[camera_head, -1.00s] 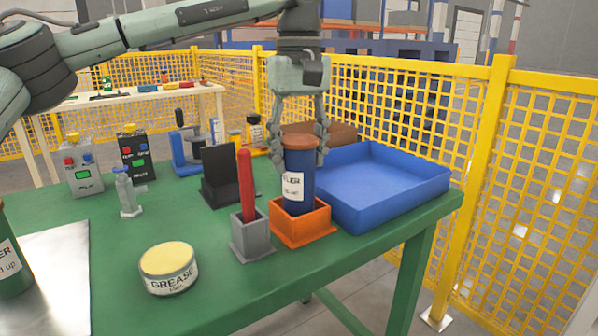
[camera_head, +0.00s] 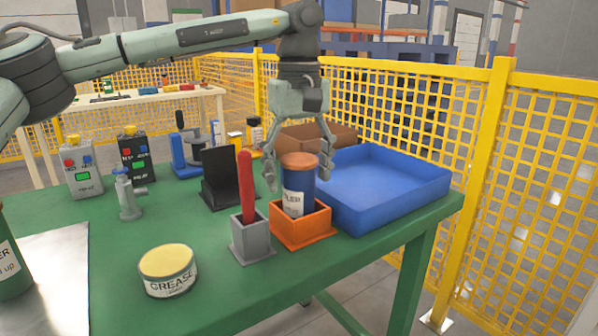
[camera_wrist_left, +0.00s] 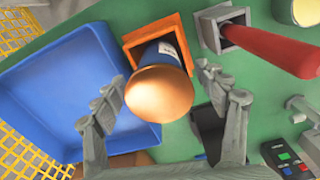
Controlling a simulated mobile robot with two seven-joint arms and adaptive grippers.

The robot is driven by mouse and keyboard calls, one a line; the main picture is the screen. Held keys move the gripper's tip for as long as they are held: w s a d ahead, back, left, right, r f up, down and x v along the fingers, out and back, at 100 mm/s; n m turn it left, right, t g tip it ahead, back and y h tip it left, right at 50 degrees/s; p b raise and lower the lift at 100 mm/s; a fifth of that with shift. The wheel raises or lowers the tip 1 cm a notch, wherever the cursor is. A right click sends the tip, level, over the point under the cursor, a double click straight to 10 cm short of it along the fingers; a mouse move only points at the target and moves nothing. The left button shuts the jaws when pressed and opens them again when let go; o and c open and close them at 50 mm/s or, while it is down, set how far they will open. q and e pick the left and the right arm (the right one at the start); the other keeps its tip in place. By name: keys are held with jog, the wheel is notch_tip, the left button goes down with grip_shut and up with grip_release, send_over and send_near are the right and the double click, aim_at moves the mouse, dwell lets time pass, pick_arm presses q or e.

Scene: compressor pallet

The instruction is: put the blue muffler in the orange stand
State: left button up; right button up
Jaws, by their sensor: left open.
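The blue muffler (camera_head: 299,192) has an orange-brown cap and a white label. It stands in the orange stand (camera_head: 303,231), with its lower part hidden by the stand's walls, and leans slightly. My left gripper (camera_head: 298,180) is above and behind it, open, with a finger on each side of the muffler. In the left wrist view the muffler's cap (camera_wrist_left: 158,98) sits between the spread fingers (camera_wrist_left: 160,85), with gaps on both sides, and the orange stand (camera_wrist_left: 152,32) is around its lower end. My right gripper is not in view.
A blue tray (camera_head: 433,192) is just right of the stand. A grey holder (camera_head: 252,240) with a red rod is close on its left. A black holder (camera_head: 219,178) stands behind, and a grease tin (camera_head: 168,270) in front. Yellow fencing (camera_head: 520,190) borders the table.

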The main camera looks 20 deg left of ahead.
pick_arm(q)
notch_tip(320, 180, up, 12)
jog(key=shift+f+p, duration=0.15)
jog(key=shift+p, duration=0.55)
jog(key=shift+r, duration=0.3)
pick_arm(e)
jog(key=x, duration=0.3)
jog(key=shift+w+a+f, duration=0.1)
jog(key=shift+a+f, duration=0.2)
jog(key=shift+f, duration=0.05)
